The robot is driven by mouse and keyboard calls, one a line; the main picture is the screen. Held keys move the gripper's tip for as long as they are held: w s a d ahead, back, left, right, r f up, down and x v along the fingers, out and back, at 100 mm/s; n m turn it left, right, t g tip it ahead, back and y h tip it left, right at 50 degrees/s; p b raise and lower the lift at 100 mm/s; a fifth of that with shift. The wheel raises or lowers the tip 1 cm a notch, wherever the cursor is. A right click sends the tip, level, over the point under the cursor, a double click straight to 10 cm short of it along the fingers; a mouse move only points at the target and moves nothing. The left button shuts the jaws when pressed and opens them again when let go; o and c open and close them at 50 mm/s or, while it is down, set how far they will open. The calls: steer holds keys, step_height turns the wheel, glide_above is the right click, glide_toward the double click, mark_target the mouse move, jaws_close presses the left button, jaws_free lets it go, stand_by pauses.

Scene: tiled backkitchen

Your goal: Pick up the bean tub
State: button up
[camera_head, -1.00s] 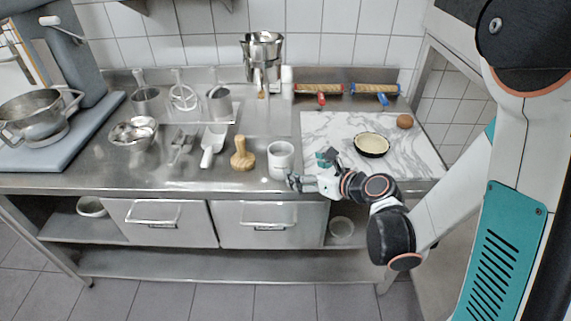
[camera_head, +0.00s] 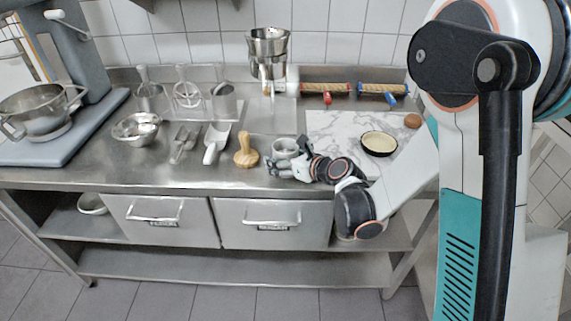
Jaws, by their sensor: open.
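The bean tub (camera_head: 284,147) looks to be the whitish round tub near the front of the steel counter, right of the wooden tamper-like tool. It stands upright, with its upper part and rim showing. My gripper (camera_head: 284,157) is open at the tub's front, with one finger low at its left and one at its right. The gripper hides the tub's lower part. I cannot tell whether the fingers touch it.
The wooden tool (camera_head: 246,152) stands close left, with a white scoop (camera_head: 216,143) beyond it. A marble board (camera_head: 335,125) at right bears a pie dish (camera_head: 379,143) and a brown ball (camera_head: 413,120). A juicer-like machine (camera_head: 268,58) stands behind.

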steer(key=c, duration=1.5)
steer(key=shift+o, duration=0.2)
steer(key=shift+r, duration=0.1)
